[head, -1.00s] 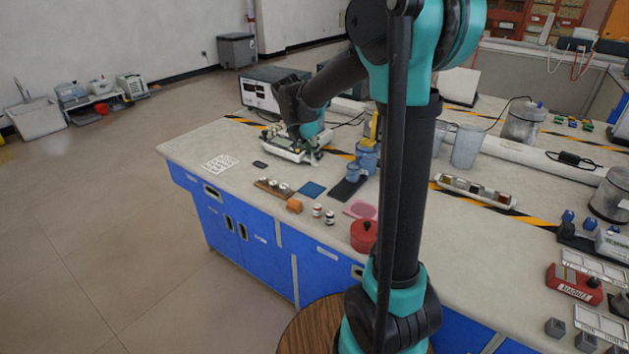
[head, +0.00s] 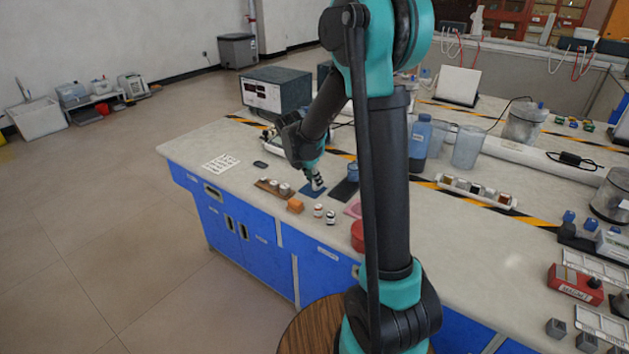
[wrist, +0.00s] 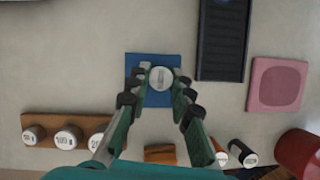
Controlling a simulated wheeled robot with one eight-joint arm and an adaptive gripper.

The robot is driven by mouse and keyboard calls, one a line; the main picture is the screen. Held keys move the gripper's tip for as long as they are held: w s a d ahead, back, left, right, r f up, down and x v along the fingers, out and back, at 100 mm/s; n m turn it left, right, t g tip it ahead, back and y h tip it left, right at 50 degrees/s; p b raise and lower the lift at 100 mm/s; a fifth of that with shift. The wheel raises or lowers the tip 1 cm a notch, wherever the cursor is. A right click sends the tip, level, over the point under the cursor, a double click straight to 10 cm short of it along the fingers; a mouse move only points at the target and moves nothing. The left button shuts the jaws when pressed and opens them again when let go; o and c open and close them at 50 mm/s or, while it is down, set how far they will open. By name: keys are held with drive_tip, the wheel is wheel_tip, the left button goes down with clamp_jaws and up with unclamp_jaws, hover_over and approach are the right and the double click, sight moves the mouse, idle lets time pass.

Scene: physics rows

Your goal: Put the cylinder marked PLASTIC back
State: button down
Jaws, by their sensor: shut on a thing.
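My gripper (wrist: 160,82) is shut on a small cylinder with a pale, round, marked top (wrist: 160,78). In the head view my gripper (head: 316,180) holds it upright at the blue square pad (head: 307,193). In the wrist view the cylinder's top lies over the blue pad (wrist: 134,66). I cannot tell whether its bottom touches the pad. The mark on top is too small to read, so I cannot confirm the word PLASTIC. My fingers hide part of its sides.
A wooden block (wrist: 40,119) with several weights stands left. An orange block (wrist: 160,154) and two small labelled cylinders (head: 318,211) are on the near side. A black tray (wrist: 222,40), pink pad (wrist: 275,85) and red pot (wrist: 302,150) are right. Bare bench lies left of the pad.

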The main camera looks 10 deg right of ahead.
drive_tip(key=shift+f, duration=0.1)
drive_tip(key=c, duration=1.3)
unclamp_jaws()
drive_tip(key=shift+c, duration=0.2)
drive_tip(key=v, duration=1.2)
drive_tip(key=shift+r, duration=0.2)
